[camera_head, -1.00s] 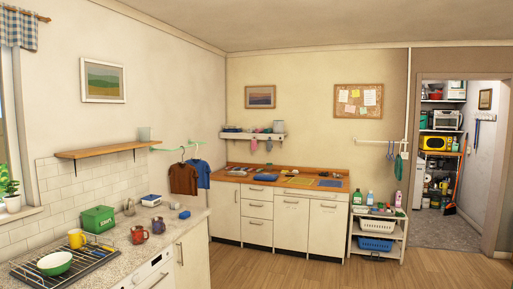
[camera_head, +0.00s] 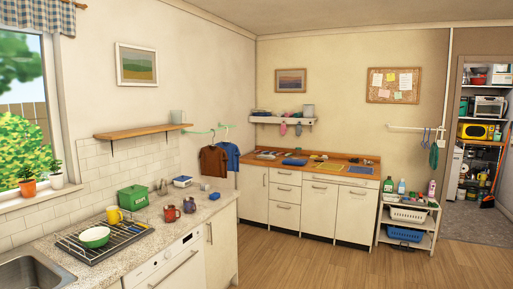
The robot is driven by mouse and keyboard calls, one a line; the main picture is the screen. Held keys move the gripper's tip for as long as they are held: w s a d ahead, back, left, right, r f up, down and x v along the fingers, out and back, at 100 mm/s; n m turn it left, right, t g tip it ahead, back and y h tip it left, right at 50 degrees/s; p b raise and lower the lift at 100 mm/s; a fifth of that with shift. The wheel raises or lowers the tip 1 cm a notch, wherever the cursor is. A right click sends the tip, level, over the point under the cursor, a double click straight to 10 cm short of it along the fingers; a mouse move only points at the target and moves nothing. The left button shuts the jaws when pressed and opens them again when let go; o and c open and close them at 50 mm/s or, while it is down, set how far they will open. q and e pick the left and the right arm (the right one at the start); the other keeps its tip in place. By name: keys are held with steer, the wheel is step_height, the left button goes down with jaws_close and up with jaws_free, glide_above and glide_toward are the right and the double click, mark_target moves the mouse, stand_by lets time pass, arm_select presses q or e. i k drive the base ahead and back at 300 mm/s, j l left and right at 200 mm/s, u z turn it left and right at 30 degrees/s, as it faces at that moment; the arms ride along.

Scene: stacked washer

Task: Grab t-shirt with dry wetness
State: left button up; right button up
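Two small t-shirts hang from a green rail on the left wall, above the far end of the left counter. One is a brown t-shirt (camera_head: 213,161) and the other, just to its right, is a blue t-shirt (camera_head: 229,156). I cannot tell from here which is dry. Neither of my grippers is in view.
The left counter (camera_head: 158,212) holds a dish rack (camera_head: 78,247), mugs, a green box (camera_head: 132,198) and a sink (camera_head: 28,273). A wooden-topped counter (camera_head: 330,160) stands along the back wall. A cart with baskets (camera_head: 406,213) is at right. The wood floor (camera_head: 300,265) is clear.

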mark_target(233, 152)
steer(key=i+z, duration=0.2)
steer(key=i, duration=2.4)
steer(key=i+u, duration=0.1)
steer(key=i, duration=1.3)
steer(key=i+l+u, duration=0.15)
steer(key=i+u, duration=0.25)
steer(key=i+l+u, duration=0.55)
steer(key=u, duration=0.25)
steer(key=i+l+u, duration=0.25)
steer(key=u, duration=0.15)
steer(key=i+l+u, duration=0.2)
steer(key=l+u, duration=0.25)
steer(key=i+l+u, duration=0.15)
steer(key=l+u, duration=0.15)
steer(key=u, duration=0.15)
steer(key=l+u, duration=0.45)
steer(key=k+l+u, duration=0.1)
steer(key=l+u, duration=0.35)
steer(key=l, duration=0.55)
